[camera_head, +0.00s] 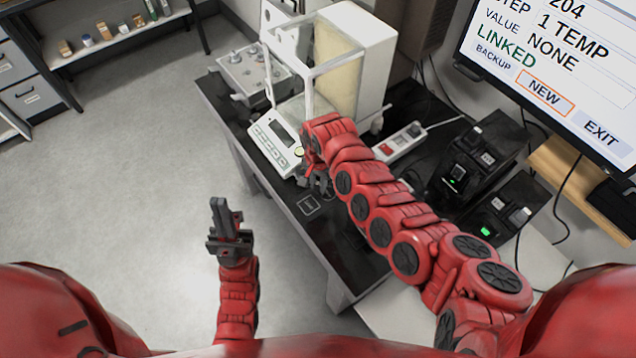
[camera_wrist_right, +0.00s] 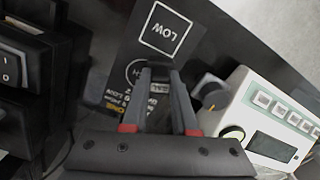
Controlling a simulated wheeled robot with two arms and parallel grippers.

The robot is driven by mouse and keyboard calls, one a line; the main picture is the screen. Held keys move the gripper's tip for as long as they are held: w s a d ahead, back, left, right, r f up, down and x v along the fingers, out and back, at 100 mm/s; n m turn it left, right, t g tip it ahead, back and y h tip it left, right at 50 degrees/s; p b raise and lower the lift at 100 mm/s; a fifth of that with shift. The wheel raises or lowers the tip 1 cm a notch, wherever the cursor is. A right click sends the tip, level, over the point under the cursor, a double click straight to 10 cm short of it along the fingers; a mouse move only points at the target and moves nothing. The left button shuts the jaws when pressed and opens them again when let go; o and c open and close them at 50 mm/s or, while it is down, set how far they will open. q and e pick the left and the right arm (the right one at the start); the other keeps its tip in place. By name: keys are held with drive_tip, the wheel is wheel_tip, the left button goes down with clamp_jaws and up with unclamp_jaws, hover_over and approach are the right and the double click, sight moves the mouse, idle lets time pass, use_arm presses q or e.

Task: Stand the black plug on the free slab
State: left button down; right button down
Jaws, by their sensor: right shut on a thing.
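My right gripper (camera_wrist_right: 160,76) points down over the black table, its fingers shut on a small dark thing, which I take to be the black plug (camera_wrist_right: 160,74). The fingers hide most of it, and its outline merges with the dark surface behind. A flat black slab marked LOW (camera_wrist_right: 165,28) lies beyond the fingertips with nothing standing on it. Its white square also shows in the head view (camera_head: 309,204).
A white balance (camera_head: 275,140) with a keypad stands beside my right gripper; its panel is at right in the wrist view (camera_wrist_right: 268,120). A dark grey rounded piece (camera_wrist_right: 209,88) is between gripper and balance. Black devices (camera_head: 470,160) and a power strip (camera_head: 400,141) stand farther right.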

sight(318, 184)
drive_tip(key=c, duration=0.7)
unclamp_jaws()
drive_tip(key=shift+r, duration=0.15)
wheel_tip(318, 184, up, 12)
drive_tip(key=b, duration=0.2)
drive_tip(key=shift+b, duration=0.3)
